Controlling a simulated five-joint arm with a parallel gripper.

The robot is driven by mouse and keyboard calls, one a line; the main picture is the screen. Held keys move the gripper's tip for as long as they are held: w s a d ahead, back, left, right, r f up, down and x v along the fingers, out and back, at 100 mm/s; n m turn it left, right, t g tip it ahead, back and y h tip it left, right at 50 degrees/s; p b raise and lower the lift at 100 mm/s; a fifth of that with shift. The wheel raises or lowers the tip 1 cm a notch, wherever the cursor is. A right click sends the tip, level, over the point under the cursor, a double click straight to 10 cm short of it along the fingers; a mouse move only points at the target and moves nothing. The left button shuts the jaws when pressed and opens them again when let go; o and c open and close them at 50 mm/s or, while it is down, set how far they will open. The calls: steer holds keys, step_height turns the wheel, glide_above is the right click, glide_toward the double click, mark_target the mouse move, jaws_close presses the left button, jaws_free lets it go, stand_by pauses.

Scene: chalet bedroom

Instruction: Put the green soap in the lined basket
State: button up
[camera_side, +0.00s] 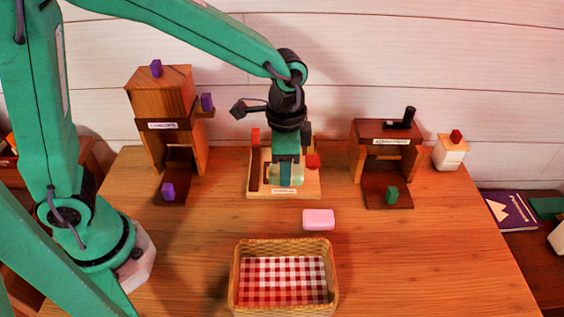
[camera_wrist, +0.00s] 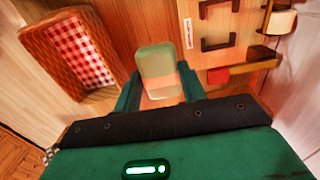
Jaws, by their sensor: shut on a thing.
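My gripper (camera_side: 286,172) is over the light wooden board at the back middle of the table, pointing down. It is shut on the pale green soap (camera_wrist: 158,62), which sits between the two fingers in the wrist view (camera_wrist: 158,88). In the side view the soap (camera_side: 291,175) is partly covered by a finger, and I cannot tell whether it touches the board. The lined basket (camera_side: 236,278), wicker with a red and white checked cloth, stands at the front middle. It also shows at upper left in the wrist view (camera_wrist: 40,45), and no object shows in it.
A pink soap (camera_side: 318,219) lies between the board (camera_side: 309,191) and the basket. Wooden stands are at left (camera_side: 160,95) and right (camera_side: 372,131), holding small blocks. A white container with a red top (camera_side: 450,153) is at back right. The table's right front is clear.

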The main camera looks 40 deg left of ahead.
steer(key=shift+s+d+f, duration=0.1)
steer(key=shift+s+d, duration=0.2)
steer(key=shift+d, duration=0.1)
steer(key=s+d+f, duration=0.3)
steer(key=s+d, duration=0.8)
glide_above(282, 285)
steer(key=shift+f, duration=2.1)
steer(key=shift+f, duration=2)
steer(key=shift+f, duration=0.15)
